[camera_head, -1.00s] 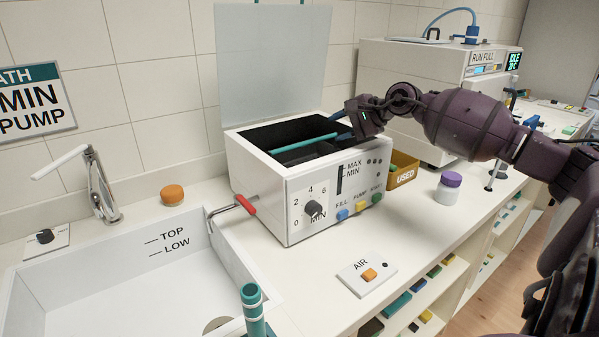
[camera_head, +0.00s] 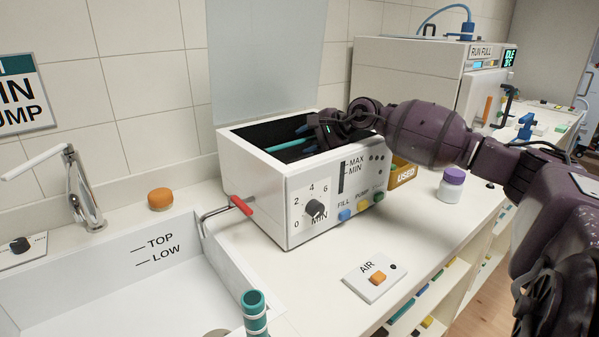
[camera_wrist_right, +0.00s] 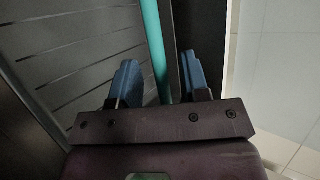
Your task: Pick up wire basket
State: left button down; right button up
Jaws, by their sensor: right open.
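The open white bath unit (camera_head: 262,200) stands on the counter, with a dark interior (camera_head: 255,135). A teal bar (camera_head: 284,147) shows inside its opening; it looks like the wire basket's handle, but the basket itself cannot be made out clearly. My right gripper (camera_head: 318,130) reaches into the opening from the right, at the bar's far end. In the right wrist view, its blue fingers are open (camera_wrist_right: 158,80), with the teal bar (camera_wrist_right: 154,40) running between them. A grey slatted surface (camera_wrist_right: 70,60) lies below, left of the bar. My left gripper is not in view.
The raised clear lid (camera_head: 265,60) stands behind the bath. The sink (camera_head: 120,275) and a red-handled lever (camera_head: 240,206) are at left. A yellow USED bin (camera_head: 403,175), a purple-capped jar (camera_head: 451,186) and the AIR switch (camera_head: 375,277) are to the right.

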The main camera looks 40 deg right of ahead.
jog(key=shift+w+a+f, duration=0.15)
jog(key=shift+w, duration=0.2)
grip_shut()
dwell(0.4)
